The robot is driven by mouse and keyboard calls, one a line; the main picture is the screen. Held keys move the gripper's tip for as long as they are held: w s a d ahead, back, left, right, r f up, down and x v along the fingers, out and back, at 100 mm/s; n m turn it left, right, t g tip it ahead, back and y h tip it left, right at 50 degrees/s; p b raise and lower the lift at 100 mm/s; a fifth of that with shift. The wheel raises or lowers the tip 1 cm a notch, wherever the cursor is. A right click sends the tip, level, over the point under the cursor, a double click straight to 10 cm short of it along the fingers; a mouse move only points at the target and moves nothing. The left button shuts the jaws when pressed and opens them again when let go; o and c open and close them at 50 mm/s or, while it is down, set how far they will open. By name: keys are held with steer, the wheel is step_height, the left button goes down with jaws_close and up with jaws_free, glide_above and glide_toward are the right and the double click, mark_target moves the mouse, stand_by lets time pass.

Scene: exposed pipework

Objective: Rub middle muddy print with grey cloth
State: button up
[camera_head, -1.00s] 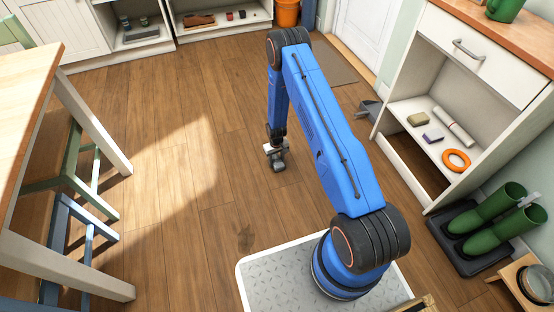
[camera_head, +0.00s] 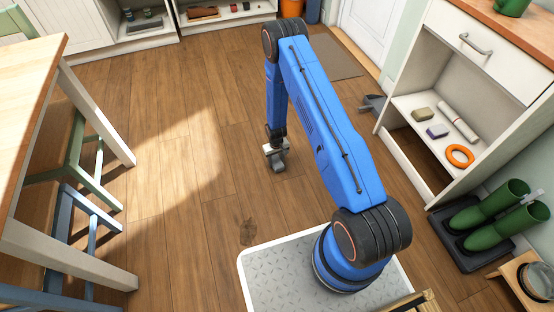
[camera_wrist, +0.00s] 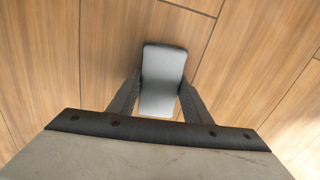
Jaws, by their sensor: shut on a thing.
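My gripper (camera_wrist: 156,100) is shut on the grey cloth (camera_wrist: 163,75), which shows in the wrist view as a smooth grey pad between the two fingers. In the head view the gripper (camera_head: 276,156) points down low over the wooden floor. I cannot tell whether the cloth touches the floor. One brown muddy print (camera_head: 247,232) lies on the floor near the front edge of my base, nearer to me than the gripper. No print shows under the cloth in the wrist view. I cannot make out other prints clearly; my arm hides part of the floor.
A table (camera_head: 60,262) with stools stands at the left. A white shelf unit (camera_head: 400,160) with an orange ring (camera_head: 460,155) and small items stands at the right. Green boots (camera_head: 490,215) stand on a dark tray. A grey mat (camera_head: 335,58) lies by the door. The middle floor is free.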

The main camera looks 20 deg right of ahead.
mark_target(272, 177)
steer(key=shift+s+a+f, duration=0.1)
steer(key=shift+s+a, duration=0.65)
steer(key=shift+s, duration=0.4)
steer(key=shift+s+a, duration=0.8)
steer(key=shift+s, duration=0.3)
steer(key=shift+s+a+f, duration=0.1)
steer(key=shift+s+a, duration=0.65)
steer(key=shift+s, duration=0.4)
steer(key=shift+r, duration=0.1)
steer(key=shift+r, duration=3)
steer(key=shift+r, duration=0.1)
step_height(272, 177, up, 3)
steer(key=shift+f, duration=0.1)
steer(key=shift+w, duration=0.1)
